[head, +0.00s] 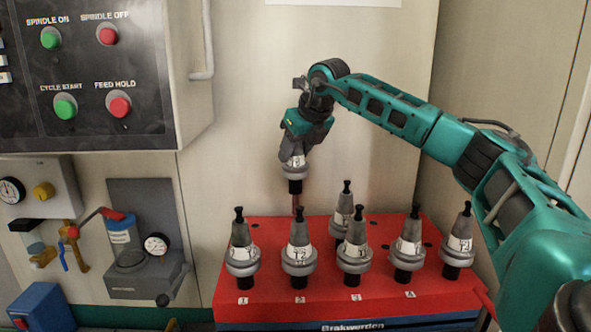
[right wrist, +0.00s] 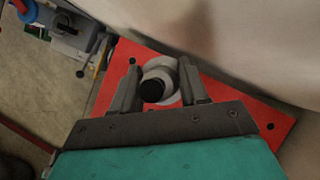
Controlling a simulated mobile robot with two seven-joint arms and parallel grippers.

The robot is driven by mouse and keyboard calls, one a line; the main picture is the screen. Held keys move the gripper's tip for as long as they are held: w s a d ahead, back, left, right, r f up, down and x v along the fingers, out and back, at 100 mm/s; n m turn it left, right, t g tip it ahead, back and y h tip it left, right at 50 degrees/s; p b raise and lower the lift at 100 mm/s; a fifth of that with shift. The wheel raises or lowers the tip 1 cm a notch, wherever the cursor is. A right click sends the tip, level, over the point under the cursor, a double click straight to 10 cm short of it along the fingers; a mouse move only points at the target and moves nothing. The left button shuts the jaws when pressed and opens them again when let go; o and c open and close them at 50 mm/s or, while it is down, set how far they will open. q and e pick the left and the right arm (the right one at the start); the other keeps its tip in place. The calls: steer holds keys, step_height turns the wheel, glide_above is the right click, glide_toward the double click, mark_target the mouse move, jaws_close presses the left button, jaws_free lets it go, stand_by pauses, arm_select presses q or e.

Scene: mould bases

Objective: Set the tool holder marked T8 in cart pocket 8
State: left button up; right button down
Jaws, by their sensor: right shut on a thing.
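My right gripper (head: 294,155) is shut on a grey tool holder (head: 293,172) with a white label; the writing on it is too small to read. The holder hangs over the back left part of the red cart top (head: 262,226), clear of the holders standing there, with a thin tool pointing down. In the right wrist view the held holder (right wrist: 157,83) sits between the two fingers. Pocket number 8 cannot be read; the printed numbers 1 to 4 show along the front edge. My left gripper is not in view.
Several holders stand upright on the cart: a front row including the leftmost one (head: 243,252), one behind (head: 342,217), and one at the far right (head: 458,245). The machine control panel (head: 88,75) is at the left. A pale wall (head: 250,120) stands close behind.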

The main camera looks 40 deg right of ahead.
step_height(320, 180, up, 10)
steer(key=shift+r+p, duration=0.25)
steer(key=shift+p, duration=0.95)
steer(key=shift+r+p, duration=0.4)
steer(key=shift+r, duration=0.05)
